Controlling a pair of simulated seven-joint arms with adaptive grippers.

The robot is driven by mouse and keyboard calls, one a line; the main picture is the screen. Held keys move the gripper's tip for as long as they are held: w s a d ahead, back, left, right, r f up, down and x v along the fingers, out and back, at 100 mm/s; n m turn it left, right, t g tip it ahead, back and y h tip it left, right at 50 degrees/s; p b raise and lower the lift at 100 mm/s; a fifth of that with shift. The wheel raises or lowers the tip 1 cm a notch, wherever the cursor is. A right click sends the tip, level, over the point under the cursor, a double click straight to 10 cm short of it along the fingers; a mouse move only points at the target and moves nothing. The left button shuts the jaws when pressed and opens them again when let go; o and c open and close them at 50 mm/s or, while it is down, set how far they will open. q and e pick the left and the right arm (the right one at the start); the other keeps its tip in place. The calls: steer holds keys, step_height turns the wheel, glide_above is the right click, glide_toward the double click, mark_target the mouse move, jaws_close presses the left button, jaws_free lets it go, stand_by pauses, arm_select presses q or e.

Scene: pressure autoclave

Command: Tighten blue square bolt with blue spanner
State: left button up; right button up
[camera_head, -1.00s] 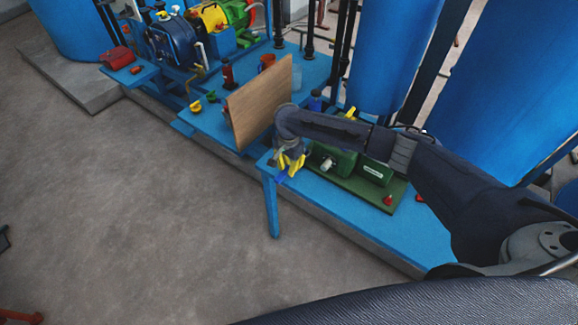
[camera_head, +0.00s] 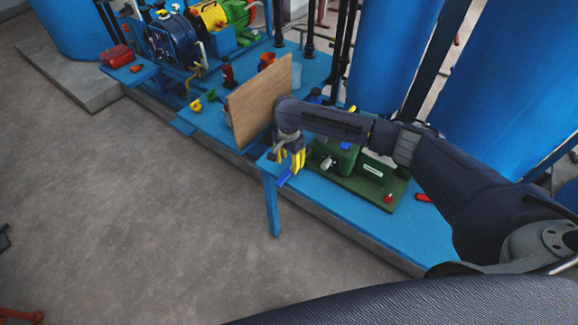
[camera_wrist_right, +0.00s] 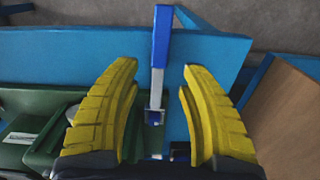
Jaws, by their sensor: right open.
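The blue spanner (camera_wrist_right: 158,60) lies between the two yellow fingers of my right gripper (camera_wrist_right: 160,72) in the right wrist view, with a gap on both sides. Its blue handle sticks out past the table edge, and its grey shank runs back to a squarish jaw. A small dark blue piece (camera_wrist_right: 154,117) shows at that jaw; it looks like the blue square bolt, but I cannot tell how well the jaw sits around it. In the head view my open right gripper (camera_head: 292,160) is above the table corner, with the blue handle (camera_head: 285,178) below it. My left gripper is not in view.
A wooden board (camera_head: 258,105) stands upright just left of the gripper. A green machine (camera_head: 340,158) on a green base is to its right on the blue table (camera_head: 372,222). Blue tanks stand behind. The floor in front is clear.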

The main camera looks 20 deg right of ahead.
mark_target(290, 169)
step_height(290, 169, up, 9)
steer(key=shift+r, duration=0.15)
steer(key=shift+o, duration=0.5)
steer(key=shift+r, duration=0.1)
steer(key=f, duration=0.6)
steer(key=d+f, duration=0.1)
steer(key=f, duration=0.2)
steer(key=shift+w+f, duration=0.1)
steer(key=shift+w, duration=0.05)
steer(key=shift+a+f, duration=0.2)
steer(key=shift+f, duration=2.45)
jaws_close()
